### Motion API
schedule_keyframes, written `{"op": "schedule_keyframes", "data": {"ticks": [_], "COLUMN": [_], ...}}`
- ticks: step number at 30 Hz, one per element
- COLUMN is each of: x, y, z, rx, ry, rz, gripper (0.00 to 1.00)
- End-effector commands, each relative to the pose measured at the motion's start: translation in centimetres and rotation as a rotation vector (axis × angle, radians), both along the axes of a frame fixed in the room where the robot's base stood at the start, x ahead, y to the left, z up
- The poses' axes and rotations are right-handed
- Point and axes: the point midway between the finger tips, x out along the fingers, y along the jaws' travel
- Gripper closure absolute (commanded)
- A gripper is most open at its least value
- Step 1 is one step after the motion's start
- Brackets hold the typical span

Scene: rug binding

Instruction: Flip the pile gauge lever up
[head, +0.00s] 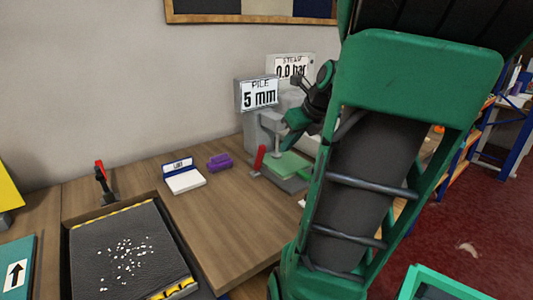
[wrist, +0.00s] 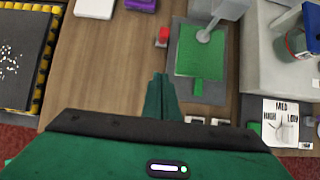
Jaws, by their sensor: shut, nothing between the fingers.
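The pile gauge (head: 258,125) stands on the workbench, a grey body with a display reading PILE 5 mm. A rod comes down onto its green plate (head: 287,164), which also shows in the wrist view (wrist: 201,58). A short red-handled lever (head: 259,157) is at the left of the plate and looks raised at a slant in the head view. My gripper (wrist: 160,80) is shut and empty, in front of the plate's near left corner and apart from the lever.
A purple block (head: 219,161) and a white box (head: 184,177) sit left of the gauge. Farther left are a dark speckled tray (head: 110,235) and another red-handled lever (head: 101,172). A STEAM 0.0 bar display (head: 291,66) stands behind. A dial card (wrist: 281,122) lies right.

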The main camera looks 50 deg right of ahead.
Motion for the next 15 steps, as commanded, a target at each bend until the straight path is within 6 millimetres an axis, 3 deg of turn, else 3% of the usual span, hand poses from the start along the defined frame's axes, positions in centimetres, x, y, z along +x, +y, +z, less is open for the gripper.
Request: {"op": "schedule_keyframes", "data": {"ticks": [7,15], "x": [1.0,3.6], "y": [-0.2,-0.8], "z": [-1.5,-5.6], "rx": [0.002,0.003], "ry": [0.003,0.004], "rz": [0.002,0.001], "gripper": [1.00,1.00]}}
